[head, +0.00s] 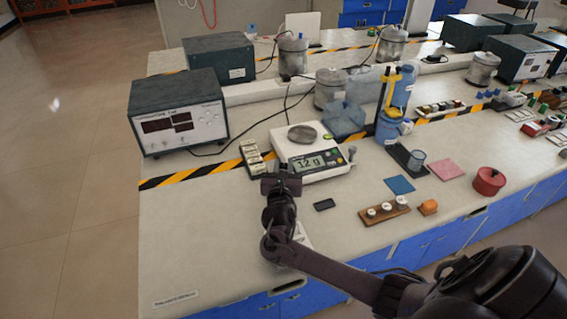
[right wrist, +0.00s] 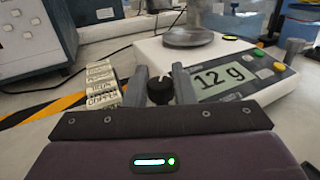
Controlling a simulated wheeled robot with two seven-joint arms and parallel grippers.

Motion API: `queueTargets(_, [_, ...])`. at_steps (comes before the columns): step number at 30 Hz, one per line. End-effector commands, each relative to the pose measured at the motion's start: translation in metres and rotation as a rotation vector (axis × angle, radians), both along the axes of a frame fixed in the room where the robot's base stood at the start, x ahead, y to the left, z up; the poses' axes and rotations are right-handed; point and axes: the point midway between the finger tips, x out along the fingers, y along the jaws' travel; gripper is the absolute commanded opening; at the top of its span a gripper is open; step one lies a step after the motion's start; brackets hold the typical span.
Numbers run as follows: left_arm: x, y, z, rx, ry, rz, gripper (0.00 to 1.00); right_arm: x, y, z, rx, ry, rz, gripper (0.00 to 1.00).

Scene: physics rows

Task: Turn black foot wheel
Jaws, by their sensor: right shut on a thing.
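A white balance (head: 330,168) with a round metal pan and a display reading 12 g stands on the bench; it also shows in the right wrist view (right wrist: 155,50). The black foot wheel (right wrist: 160,92) is at the balance's near left corner. My right gripper (head: 282,172) reaches in front of that corner. In the right wrist view my right gripper (right wrist: 160,88) has its two fingers on either side of the wheel, shut on it. In the head view the gripper hides the wheel. My left gripper is not in view.
Small labelled blocks (head: 252,158) stand close left of the gripper. A black flat item (head: 324,204) and a wooden holder with weights (head: 384,210) lie to the right. A meter box (head: 178,112) stands at the back left.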

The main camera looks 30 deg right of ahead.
Motion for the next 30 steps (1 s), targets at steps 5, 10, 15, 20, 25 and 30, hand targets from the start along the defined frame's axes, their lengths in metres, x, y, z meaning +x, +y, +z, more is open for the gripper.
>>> queueTargets(5, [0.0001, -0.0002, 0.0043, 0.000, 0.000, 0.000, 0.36, 0.0007, 0.0007, 0.0009, 0.000, 0.000, -0.060, 0.00])
queueTargets(10, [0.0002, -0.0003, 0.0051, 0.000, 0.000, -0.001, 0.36, 0.0005, 0.0002, 0.0006, 0.000, -0.001, -0.085, 0.00])
queueTargets(15, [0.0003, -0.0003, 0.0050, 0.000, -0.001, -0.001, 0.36, 0.0003, -0.0002, 0.0005, -0.001, -0.002, -0.090, 0.00])
queueTargets(20, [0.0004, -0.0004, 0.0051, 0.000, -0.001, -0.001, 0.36, 0.0004, -0.0003, 0.0005, -0.002, -0.002, -0.089, 0.00])
queueTargets(25, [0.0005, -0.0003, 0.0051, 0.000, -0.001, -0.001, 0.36, 0.0004, -0.0003, 0.0005, -0.002, -0.002, -0.089, 0.38])
queueTargets(30, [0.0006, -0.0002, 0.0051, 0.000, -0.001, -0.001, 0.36, 0.0003, -0.0003, 0.0003, -0.001, -0.002, -0.089, 0.42])
